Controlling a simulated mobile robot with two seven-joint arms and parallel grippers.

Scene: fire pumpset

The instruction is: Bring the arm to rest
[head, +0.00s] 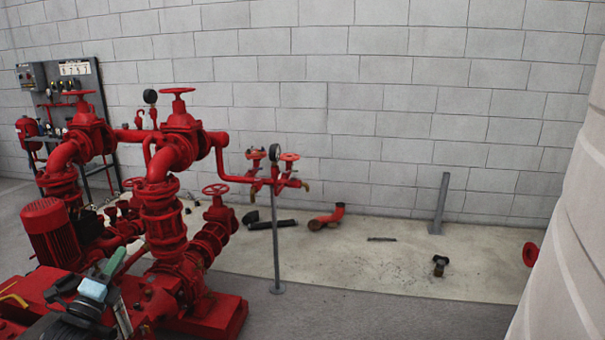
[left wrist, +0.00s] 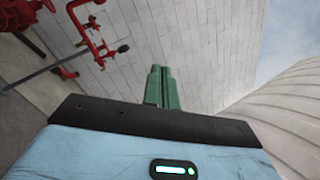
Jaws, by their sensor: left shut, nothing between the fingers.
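My left arm comes in at the lower left of the head view, in front of the red pump set (head: 165,225). My left gripper (head: 115,260) has green fingers, and no object shows in it. In the left wrist view, the two green fingers of my left gripper (left wrist: 161,82) lie side by side, shut and empty. Whether the gripper touches the pump set cannot be told. My right gripper is not in view.
A thin grey post (head: 276,235) carries red valves and a gauge. A red elbow pipe (head: 326,217), a black pipe (head: 272,224) and a small dark fitting (head: 440,264) lie on the floor. A pale curved surface (head: 565,230) stands at right. The middle floor is mostly clear.

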